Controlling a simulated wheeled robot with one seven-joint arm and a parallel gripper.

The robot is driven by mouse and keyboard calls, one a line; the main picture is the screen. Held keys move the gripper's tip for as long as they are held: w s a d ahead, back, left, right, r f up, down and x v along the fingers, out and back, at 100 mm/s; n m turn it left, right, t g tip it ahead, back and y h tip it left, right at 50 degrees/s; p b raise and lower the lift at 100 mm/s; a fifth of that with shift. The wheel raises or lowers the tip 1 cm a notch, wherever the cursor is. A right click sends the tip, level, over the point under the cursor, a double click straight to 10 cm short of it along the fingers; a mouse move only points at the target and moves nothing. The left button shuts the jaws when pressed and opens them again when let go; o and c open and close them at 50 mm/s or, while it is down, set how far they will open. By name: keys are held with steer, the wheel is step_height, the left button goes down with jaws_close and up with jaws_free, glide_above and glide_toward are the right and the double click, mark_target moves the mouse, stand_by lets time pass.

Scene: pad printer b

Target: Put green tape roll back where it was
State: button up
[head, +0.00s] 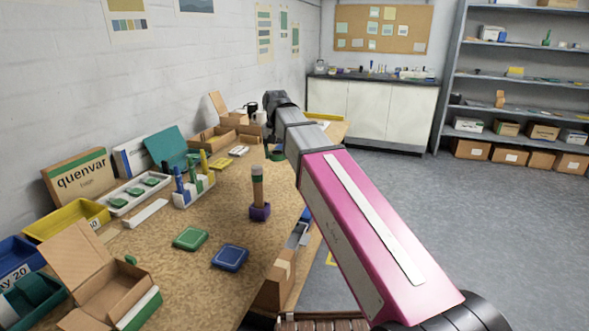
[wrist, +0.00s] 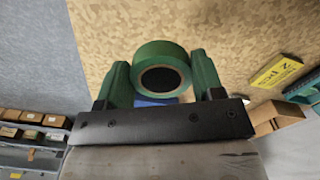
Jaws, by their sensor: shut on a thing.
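The green tape roll (wrist: 150,52) is in the wrist view, a green ring with a dark centre, between the two green fingers of my gripper (wrist: 162,65). My gripper is shut on it, one finger at each side. The mottled tan worktable top (wrist: 120,30) fills the view behind the roll; I cannot tell how high the roll is above it. In the head view my pink arm reaches over the table's far part and hides most of the gripper. A small dark green patch (head: 277,153) shows beside the arm, and I cannot tell whether it is the roll or a finger.
A wooden-handled stamp in a purple holder (head: 259,210), a green pad (head: 190,238) and a blue pad (head: 230,257) stand on the near table. Bins and cartons line the wall side. A yellow box (wrist: 277,72) and an open carton (wrist: 275,118) show in the wrist view.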

glide_above(293, 174)
step_height(293, 174, down, 4)
steer(key=shift+s+f, duration=0.1)
steer(key=shift+f, duration=2.15)
steer(key=shift+f, duration=0.1)
steer(key=o, duration=1)
step_height(293, 174, up, 12)
steer(key=shift+r, duration=0.15)
